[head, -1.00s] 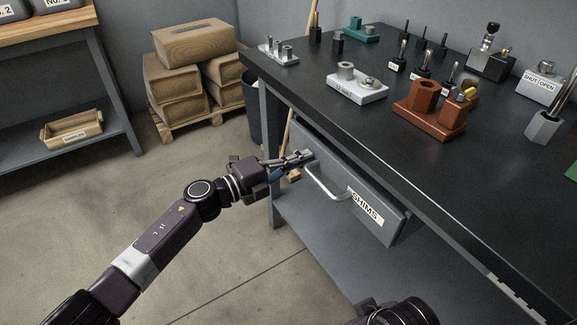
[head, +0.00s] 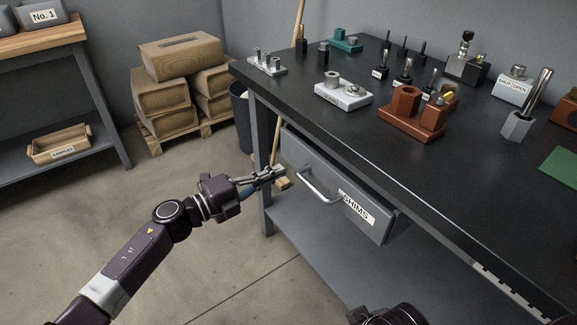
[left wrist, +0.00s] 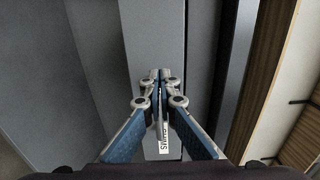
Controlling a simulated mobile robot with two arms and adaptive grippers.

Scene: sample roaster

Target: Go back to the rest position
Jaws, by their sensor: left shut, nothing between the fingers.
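My left gripper (head: 279,172) is shut and empty in the head view. It is in the air just left of the grey drawer (head: 325,187) labelled SHIMS, apart from its handle (head: 318,188). In the left wrist view the two blue-sided fingers (left wrist: 160,78) meet at their tips, with part of the SHIMS label (left wrist: 164,140) behind them. The drawer sits under the bench top and looks slightly out. My right gripper cannot be made out; only a dark part of me shows at the bottom edge.
The dark workbench (head: 440,185) fills the right side, with fixtures such as the brown block (head: 412,115) and the white plate (head: 343,95). A dark bin (head: 240,110) and a broom stand by its left leg. The floor at left is clear.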

